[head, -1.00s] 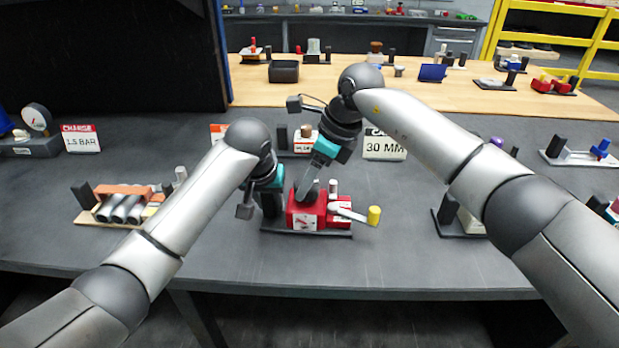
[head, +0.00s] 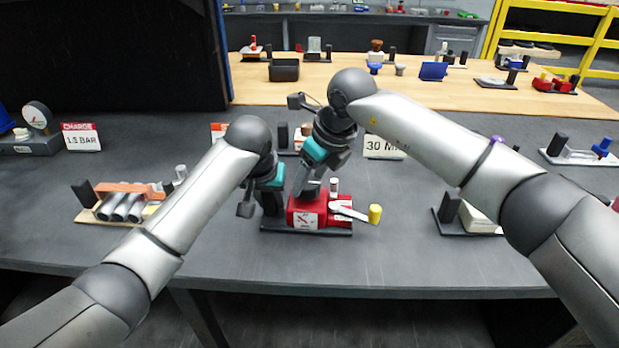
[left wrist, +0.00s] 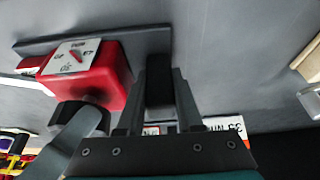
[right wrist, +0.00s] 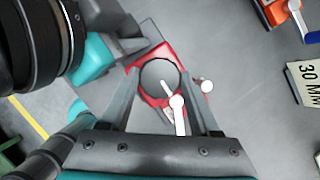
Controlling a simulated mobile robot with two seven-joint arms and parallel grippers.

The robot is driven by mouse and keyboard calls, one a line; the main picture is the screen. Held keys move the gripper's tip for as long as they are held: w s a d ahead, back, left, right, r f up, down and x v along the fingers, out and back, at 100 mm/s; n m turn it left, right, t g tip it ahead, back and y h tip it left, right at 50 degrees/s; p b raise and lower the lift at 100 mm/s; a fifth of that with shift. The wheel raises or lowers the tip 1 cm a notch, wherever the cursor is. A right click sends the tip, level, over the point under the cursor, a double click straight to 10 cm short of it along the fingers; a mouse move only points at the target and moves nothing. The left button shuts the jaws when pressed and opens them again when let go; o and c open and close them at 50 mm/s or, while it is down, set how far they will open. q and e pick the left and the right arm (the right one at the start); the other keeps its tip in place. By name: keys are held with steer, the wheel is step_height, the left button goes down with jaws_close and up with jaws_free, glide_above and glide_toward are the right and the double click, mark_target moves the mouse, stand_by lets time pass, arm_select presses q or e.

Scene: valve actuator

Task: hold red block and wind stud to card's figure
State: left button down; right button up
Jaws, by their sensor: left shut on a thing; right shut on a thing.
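The red block (head: 305,212) sits on a dark base plate (head: 290,232), with a white dial face and red pointer (head: 307,220) on its front. The dial also shows in the left wrist view (left wrist: 74,58); its exact reading is unclear. My left gripper (head: 272,192) is shut on the black post (left wrist: 160,80) beside the red block, on the same plate. My right gripper (head: 309,188) reaches down from above, shut on the round grey stud (right wrist: 160,78) on the block's top. The card (head: 385,147) reads 30 MM, partly hidden by my right arm; it is clear in the right wrist view (right wrist: 306,80).
A white lever with a yellow knob (head: 375,214) sticks out at the block's right, beside a small white-topped post (head: 334,186). A tray with grey cylinders (head: 120,208) stands left, a dark-based fixture (head: 470,218) right. The table front is clear.

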arm_select(q)
steer(key=shift+s+a+f, duration=0.1)
steer(key=shift+a+f, duration=0.05)
steer(key=shift+f, duration=0.2)
arm_select(e)
steer(key=shift+a+r, duration=0.1)
steer(key=shift+r, duration=0.2)
steer(key=o, duration=1.4)
steer(key=shift+f, duration=0.15)
arm_select(q)
steer(key=shift+s, duration=0.1)
arm_select(e)
steer(key=v, duration=1.2)
steer(key=shift+s, duration=0.1)
arm_select(q)
steer(key=c, duration=0.7)
jaws_free()
steer(key=shift+o, duration=1.1)
steer(key=shift+r, duration=0.2)
